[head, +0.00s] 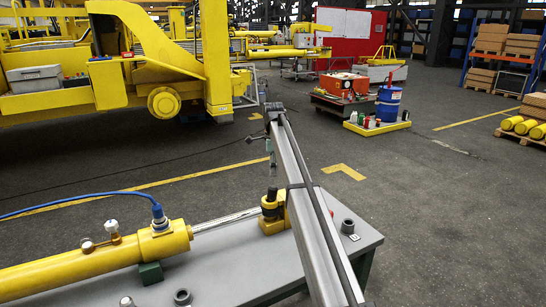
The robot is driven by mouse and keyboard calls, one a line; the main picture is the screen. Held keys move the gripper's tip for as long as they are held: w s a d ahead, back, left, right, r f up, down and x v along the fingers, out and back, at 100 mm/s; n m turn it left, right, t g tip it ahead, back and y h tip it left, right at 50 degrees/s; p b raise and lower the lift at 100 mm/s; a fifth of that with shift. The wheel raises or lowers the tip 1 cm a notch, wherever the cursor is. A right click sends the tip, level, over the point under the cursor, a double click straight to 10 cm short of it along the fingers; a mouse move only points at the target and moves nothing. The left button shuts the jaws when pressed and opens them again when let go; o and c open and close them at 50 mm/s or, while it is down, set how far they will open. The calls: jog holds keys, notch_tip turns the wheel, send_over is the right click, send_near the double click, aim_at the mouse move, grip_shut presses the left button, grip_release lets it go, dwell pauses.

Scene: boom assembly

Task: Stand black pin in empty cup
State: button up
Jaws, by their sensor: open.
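A black pin (271,195) stands upright at the yellow clevis block (272,222) on the grey table (245,262); its lower part is hidden in the block. A slim end piece, which looks like my gripper (272,168), hangs just above the pin in the picture. It is open and small in view, and I cannot tell its distance from the pin. A dark round cup (348,226) stands near the table's right edge, and another cup (182,297) is at the front edge. Their insides are hard to make out.
A yellow cylinder (95,262) with a blue hose lies along the table's left side, its silver rod (226,219) reaching towards the clevis block. A long grey beam, apparently mine, crosses above the table's right part.

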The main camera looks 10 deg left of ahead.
aim_at(273, 186)
jog(key=f, duration=0.4)
jog(key=f+p, duration=0.1)
jog(key=f, duration=0.2)
jog(key=f+p, duration=0.1)
jog(key=f, duration=0.3)
jog(key=shift+s+f, duration=0.25)
jog(key=shift+f, duration=0.1)
grip_shut()
jog(key=shift+r, duration=0.1)
jog(key=shift+r, duration=0.1)
jog(key=shift+r+p, duration=2.7)
jog(key=shift+r, duration=2.95)
